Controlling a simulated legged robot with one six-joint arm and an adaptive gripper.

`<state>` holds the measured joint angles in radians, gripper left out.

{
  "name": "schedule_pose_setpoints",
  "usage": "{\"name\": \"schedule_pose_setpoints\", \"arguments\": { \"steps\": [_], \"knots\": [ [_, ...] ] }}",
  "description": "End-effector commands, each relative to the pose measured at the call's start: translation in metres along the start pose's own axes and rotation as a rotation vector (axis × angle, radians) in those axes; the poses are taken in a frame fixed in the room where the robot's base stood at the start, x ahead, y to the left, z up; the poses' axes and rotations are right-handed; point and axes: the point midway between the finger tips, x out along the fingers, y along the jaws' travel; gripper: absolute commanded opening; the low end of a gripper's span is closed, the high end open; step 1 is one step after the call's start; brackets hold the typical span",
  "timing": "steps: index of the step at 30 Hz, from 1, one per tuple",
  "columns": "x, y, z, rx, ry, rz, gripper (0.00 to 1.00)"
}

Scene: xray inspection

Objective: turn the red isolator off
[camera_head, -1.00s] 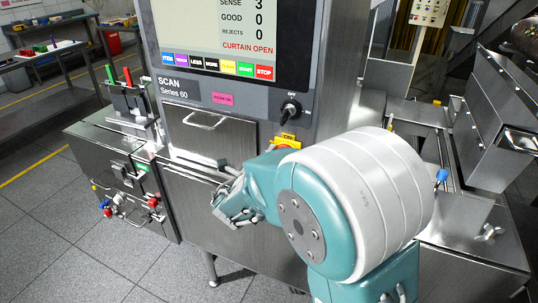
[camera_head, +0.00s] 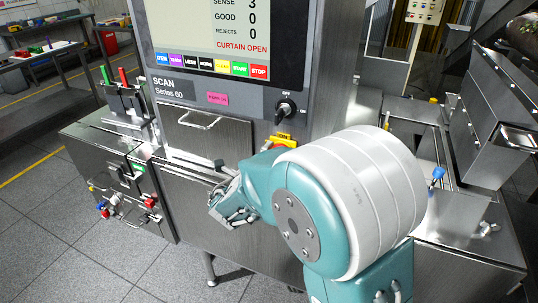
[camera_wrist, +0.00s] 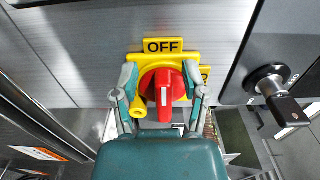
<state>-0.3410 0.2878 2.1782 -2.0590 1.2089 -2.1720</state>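The red isolator (camera_wrist: 176,86) is a red knob on a yellow plate (camera_wrist: 179,60) in the wrist view. A yellow OFF label is above it and a partly hidden yellow label is at its right. The white mark on the knob runs upright, in line with the OFF label. My gripper (camera_wrist: 160,82) has one finger on each side of the knob. Its right finger is close against the knob; I cannot tell whether it touches. The left finger is beside the yellow part. In the head view only a bit of the red isolator (camera_head: 283,146) shows, beneath the yellow ON label, behind my arm.
A black key switch (camera_head: 286,108) is above the isolator in the head view; it also shows at the right in the wrist view (camera_wrist: 270,85). A drawer front with a handle (camera_head: 200,121) is to the left. The screen (camera_head: 215,35) reads CURTAIN OPEN.

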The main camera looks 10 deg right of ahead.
Motion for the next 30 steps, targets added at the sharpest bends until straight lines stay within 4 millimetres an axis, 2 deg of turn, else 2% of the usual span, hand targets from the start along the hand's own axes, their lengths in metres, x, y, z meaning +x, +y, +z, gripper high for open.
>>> {"name": "schedule_pose_setpoints", "arguments": {
  "steps": [4, 7, 21, 25, 30],
  "knots": [
    [-0.001, -0.001, 0.0, 0.001, -0.002, -0.001, 0.57],
    [-0.01, -0.001, 0.002, 0.0, -0.005, -0.001, 0.57],
    [-0.1, 0.001, 0.003, -0.001, -0.005, -0.001, 0.57],
    [-0.114, 0.001, 0.002, -0.001, -0.003, 0.0, 0.57],
    [-0.12, 0.002, 0.002, -0.002, -0.001, 0.0, 0.57]
  ]
}}
